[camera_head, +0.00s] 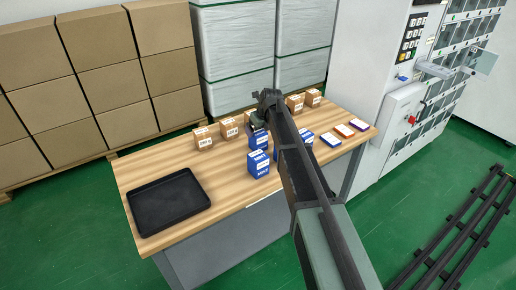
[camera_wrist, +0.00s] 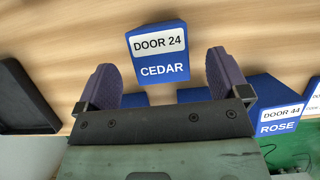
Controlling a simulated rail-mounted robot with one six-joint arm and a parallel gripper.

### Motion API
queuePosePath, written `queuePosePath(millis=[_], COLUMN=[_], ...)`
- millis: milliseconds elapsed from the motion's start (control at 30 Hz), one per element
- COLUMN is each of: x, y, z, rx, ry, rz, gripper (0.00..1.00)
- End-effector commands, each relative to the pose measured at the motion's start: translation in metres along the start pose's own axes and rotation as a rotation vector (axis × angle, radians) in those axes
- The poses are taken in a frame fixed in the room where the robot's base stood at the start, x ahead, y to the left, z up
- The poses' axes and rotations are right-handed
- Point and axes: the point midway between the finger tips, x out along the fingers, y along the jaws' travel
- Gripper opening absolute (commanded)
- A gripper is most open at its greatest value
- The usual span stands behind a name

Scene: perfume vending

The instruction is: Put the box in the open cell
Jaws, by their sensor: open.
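My gripper (camera_head: 264,108) is over the middle of the wooden table, pointing down. In the wrist view its two dark fingers (camera_wrist: 165,82) stand wide apart with nothing between their tips. A blue box (camera_wrist: 158,54) labelled DOOR 24 CEDAR lies just ahead of the fingers, roughly centred, apart from both. Blue boxes also show below my gripper in the head view (camera_head: 259,163); which is CEDAR I cannot tell there. The cell wall (camera_head: 440,103) is at the right, with a small door (camera_head: 484,61) swung out. The inside of its cell is not clear.
A ROSE box (camera_wrist: 279,127) is at right in the wrist view; another blue box is partly hidden by my gripper. Brown boxes (camera_head: 204,138) line the table's back. Flat coloured packs (camera_head: 344,130) lie right. A black tray (camera_head: 168,202) lies left. Dark rails (camera_head: 455,232) cross the floor.

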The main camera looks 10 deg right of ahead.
Motion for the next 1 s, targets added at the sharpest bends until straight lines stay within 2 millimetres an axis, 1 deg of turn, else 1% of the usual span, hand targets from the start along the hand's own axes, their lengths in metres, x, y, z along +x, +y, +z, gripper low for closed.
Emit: queuePosePath(millis=[33, 100, 167, 300, 400, 467, 633, 667, 1000], x=[0.005, 0.004, 0.01, 0.039, 0.056, 0.058, 0.053, 0.053, 0.053], y=[0.0, 0.0, 0.0, -0.001, -0.001, 0.0, 0.0, 0.0, 0.0], z=[-0.001, 0.0, -0.001, -0.004, -0.004, -0.002, -0.001, -0.001, -0.001], rx=[0.0, 0.0, -0.001, -0.001, -0.001, -0.001, -0.001, -0.001, -0.001], ry=[0.0, 0.0, 0.0, 0.0, 0.0, 0.0, 0.0, 0.0, 0.0], rz=[0.0, 0.0, 0.0, 0.0, 0.0, 0.0, 0.0, 0.0, 0.0], gripper=[0.94, 0.94, 0.94, 0.94, 0.94, 0.94, 0.94, 0.92, 0.4])
